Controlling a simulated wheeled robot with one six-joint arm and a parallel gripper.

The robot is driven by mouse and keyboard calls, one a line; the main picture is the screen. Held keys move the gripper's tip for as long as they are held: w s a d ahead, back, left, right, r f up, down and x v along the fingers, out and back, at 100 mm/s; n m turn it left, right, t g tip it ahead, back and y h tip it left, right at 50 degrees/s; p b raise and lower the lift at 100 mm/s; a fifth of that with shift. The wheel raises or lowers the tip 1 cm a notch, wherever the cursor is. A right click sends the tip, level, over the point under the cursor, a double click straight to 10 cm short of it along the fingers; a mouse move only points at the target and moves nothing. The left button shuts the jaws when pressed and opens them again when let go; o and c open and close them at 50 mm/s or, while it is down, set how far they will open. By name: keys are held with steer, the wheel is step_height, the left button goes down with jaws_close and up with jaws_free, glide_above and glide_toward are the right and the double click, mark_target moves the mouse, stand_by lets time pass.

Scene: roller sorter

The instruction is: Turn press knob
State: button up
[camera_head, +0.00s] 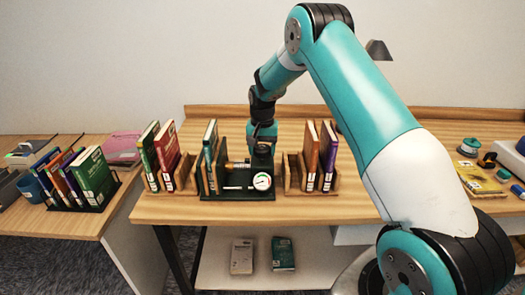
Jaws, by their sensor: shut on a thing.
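The press (238,195) stands on the wooden table, with a dark green base, a brass-coloured cylinder, a metal rod and a round white dial gauge (262,181). My arm reaches over the table from the right. My gripper (262,158) points down at the right rear part of the press, just above and behind the gauge. It is shut on the press knob, which is mostly hidden by the gripper. The fingertips are small and dark, so the exact contact is hard to see.
Upright books in wooden holders stand close on both sides of the press, left (168,160) and right (320,158). A side table at left holds a book rack (95,207) and a mug. A yellow book (478,180) and small items lie at right.

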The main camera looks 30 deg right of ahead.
mark_target(262, 147)
steer(key=m, duration=0.5)
steer(key=shift+w+r+b, duration=0.1)
steer(key=shift+b, duration=0.2)
stand_by(0.4)
steer(key=o, duration=0.9)
step_height(262, 147, up, 17)
steer(key=b, duration=0.2)
steer(key=shift+r+b, duration=0.15)
steer(key=shift+b, duration=0.25)
